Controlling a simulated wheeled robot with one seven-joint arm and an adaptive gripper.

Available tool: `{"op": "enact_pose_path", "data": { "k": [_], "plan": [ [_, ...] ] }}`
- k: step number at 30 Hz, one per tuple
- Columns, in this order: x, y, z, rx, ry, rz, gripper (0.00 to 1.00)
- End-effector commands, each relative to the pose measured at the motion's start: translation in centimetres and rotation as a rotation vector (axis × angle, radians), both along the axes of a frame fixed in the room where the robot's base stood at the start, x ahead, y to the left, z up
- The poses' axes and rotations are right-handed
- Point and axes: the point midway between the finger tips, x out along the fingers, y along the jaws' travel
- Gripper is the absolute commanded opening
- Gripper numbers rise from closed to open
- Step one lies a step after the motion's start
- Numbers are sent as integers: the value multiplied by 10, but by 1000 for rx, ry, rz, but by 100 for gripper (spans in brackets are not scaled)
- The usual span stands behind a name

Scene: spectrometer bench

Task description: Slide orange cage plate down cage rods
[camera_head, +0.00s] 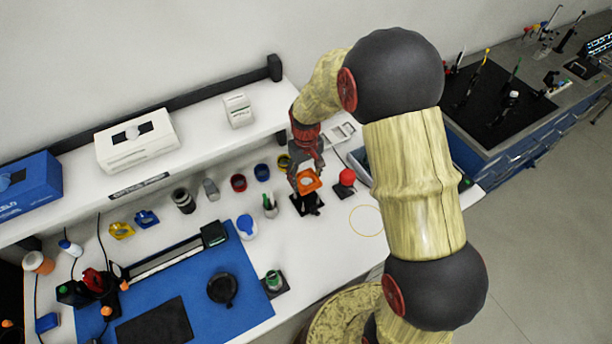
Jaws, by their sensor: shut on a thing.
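The orange cage plate (312,184) is a small square plate with a pale round centre, right of the middle of the white bench. My gripper (306,174) is shut on it from above and behind. A dark stand (306,204) is directly below the plate. The cage rods are too small to make out, so I cannot tell whether the plate is around them or above them.
A red knob on a dark base (346,178) stands close to the right. A shelf (230,120) runs behind. Bare bench lies in front.

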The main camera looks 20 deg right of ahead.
Motion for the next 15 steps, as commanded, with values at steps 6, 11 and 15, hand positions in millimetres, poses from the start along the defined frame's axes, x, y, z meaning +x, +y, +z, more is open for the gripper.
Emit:
{"op": "enact_pose_path", "data": {
  "k": [6, 11, 15],
  "plan": [
    [0, 0, -16, 0, 0, 0, 27],
    [0, 0, -29, 0, 0, 0, 27],
    [0, 0, -40, 0, 1, 0, 27]
  ]
}}
